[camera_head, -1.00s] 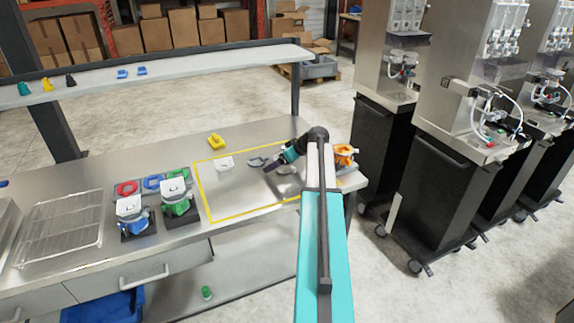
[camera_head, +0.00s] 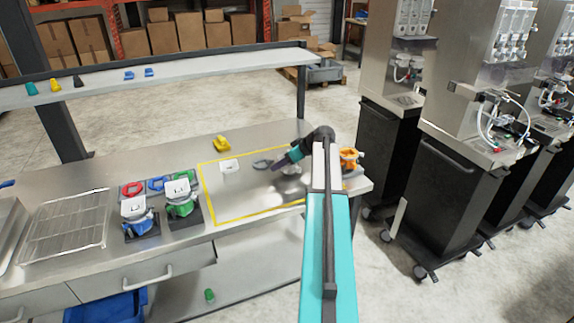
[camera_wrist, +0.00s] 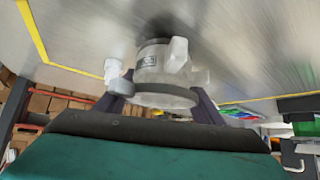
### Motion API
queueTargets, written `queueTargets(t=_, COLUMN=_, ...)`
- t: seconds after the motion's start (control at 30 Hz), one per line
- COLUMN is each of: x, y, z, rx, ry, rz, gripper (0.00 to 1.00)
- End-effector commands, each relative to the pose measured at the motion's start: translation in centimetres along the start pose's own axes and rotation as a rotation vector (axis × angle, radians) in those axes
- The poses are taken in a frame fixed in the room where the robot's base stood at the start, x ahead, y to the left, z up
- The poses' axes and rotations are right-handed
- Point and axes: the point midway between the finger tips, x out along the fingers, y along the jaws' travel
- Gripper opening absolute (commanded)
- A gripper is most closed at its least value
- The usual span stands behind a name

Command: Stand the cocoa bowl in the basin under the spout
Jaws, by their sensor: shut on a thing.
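My gripper (camera_wrist: 162,98) is shut on a pale grey, rounded vessel with a small label (camera_wrist: 155,72) in the wrist view. Its lettering is too small to read, so I cannot tell whether it is the cocoa bowl. One finger shows on each side of it. In the head view my gripper (camera_head: 268,175) is over the yellow-outlined area, and the held vessel is not clear there. Dispensers (camera_head: 465,75) with spouts stand at right. A flat tray (camera_head: 408,101) sits low on the nearer left one; which basin is meant is unclear.
An orange item (camera_head: 349,158) stands at the bench's right end. Open floor separates bench and dispensers.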

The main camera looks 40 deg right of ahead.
Motion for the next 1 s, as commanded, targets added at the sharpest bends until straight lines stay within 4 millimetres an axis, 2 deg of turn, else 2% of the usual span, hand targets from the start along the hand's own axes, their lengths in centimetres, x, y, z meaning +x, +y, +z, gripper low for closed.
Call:
queueTargets(t=0.23, x=-1.5, y=0.0, z=-1.6, rx=-0.002, ry=0.002, rz=0.001, gripper=0.34)
queueTargets(t=0.7, x=-9.1, y=0.0, z=5.1, rx=0.002, ry=0.002, rz=0.003, gripper=0.34)
queueTargets(t=1.0, x=-12.8, y=0.1, z=8.0, rx=0.001, ry=0.001, rz=0.001, gripper=0.34)
